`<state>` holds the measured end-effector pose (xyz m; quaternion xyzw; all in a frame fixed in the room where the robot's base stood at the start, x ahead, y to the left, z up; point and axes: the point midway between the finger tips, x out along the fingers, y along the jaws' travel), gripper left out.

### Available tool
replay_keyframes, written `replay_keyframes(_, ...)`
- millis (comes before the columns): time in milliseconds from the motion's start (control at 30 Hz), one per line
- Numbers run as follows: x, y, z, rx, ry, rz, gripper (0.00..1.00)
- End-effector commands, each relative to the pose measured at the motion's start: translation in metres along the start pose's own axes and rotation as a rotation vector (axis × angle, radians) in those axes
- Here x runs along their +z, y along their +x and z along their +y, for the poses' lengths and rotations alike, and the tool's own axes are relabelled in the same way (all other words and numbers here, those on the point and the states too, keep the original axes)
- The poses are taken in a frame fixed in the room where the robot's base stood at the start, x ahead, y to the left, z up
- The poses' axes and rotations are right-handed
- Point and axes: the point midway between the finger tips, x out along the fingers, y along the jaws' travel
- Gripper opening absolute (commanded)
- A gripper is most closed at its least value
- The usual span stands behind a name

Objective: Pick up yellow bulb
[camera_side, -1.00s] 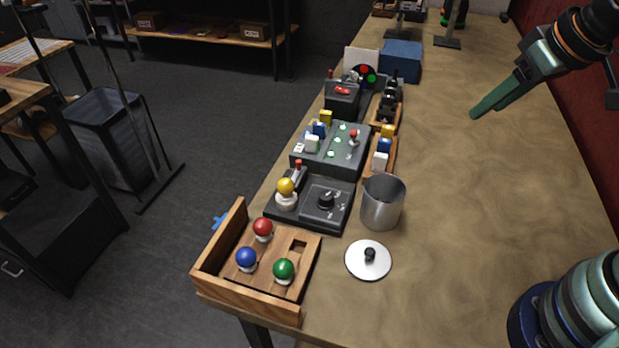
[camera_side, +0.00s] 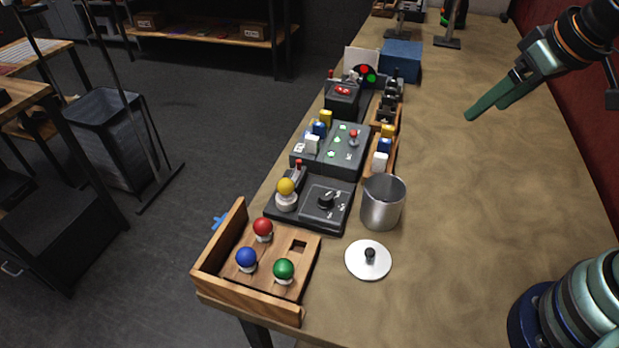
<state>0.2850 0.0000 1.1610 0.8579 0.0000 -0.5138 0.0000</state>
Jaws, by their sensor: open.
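The yellow bulb (camera_side: 286,187) sits upright on a white base on the dark control box with a black knob (camera_side: 325,200), at the box's left end. My gripper (camera_side: 488,106) is at the upper right above the table, far from the bulb, with nothing held. The wooden bulb tray (camera_side: 250,300) at the near end holds a red bulb (camera_side: 263,227), a blue bulb (camera_side: 246,257) and a green bulb (camera_side: 284,268). One square hole in it is empty.
A metal cup (camera_side: 381,207) stands right of the knob box, and a white lid (camera_side: 368,260) lies in front of it. A button box (camera_side: 345,150) and a wooden block rack (camera_side: 384,150) are behind. The table's right half is clear.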

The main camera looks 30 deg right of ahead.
Motion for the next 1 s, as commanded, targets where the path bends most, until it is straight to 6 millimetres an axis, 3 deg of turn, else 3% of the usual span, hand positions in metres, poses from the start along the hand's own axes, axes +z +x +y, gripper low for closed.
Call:
replay_keyframes(167, -0.005, 0.0, -0.004, -0.007, -0.04, -0.007, 0.78)
replay_keyframes(367, -0.036, 0.009, -0.033, -0.052, -0.31, -0.053, 0.78)
replay_keyframes(700, -0.09, 0.051, -0.121, -0.173, -0.949, -0.118, 0.78)
replay_keyframes(1000, -0.1, 0.109, -0.214, -0.293, -1.485, -0.139, 0.78)
